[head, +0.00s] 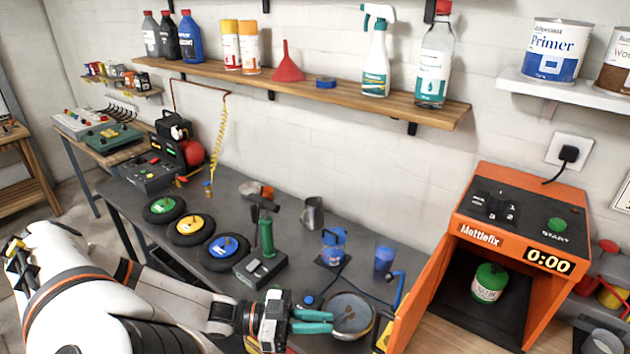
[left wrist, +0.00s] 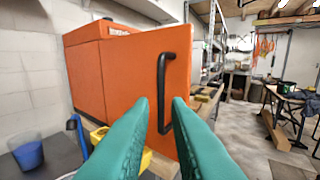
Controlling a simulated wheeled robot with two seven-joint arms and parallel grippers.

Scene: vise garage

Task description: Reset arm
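My left arm comes in from the lower left in the head view. Its gripper (head: 331,321) has teal fingers, which also show in the left wrist view (left wrist: 162,103). The fingers are parted with nothing between them. They point toward the black handle (left wrist: 164,92) of the orange door (left wrist: 140,75), which is beyond the tips and apart from them. In the head view the orange oven (head: 518,245) has its door (head: 418,295) swung open, and a green and white can (head: 490,283) stands inside. Its display reads 0:00. My right gripper is not in view.
On the dark bench are three discs with coloured centres (head: 191,229), a green-handled tool (head: 266,240), a metal pitcher (head: 312,214), blue cups (head: 384,259) and a round dish (head: 351,313) close to my left gripper. A wooden shelf (head: 300,90) with bottles hangs above.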

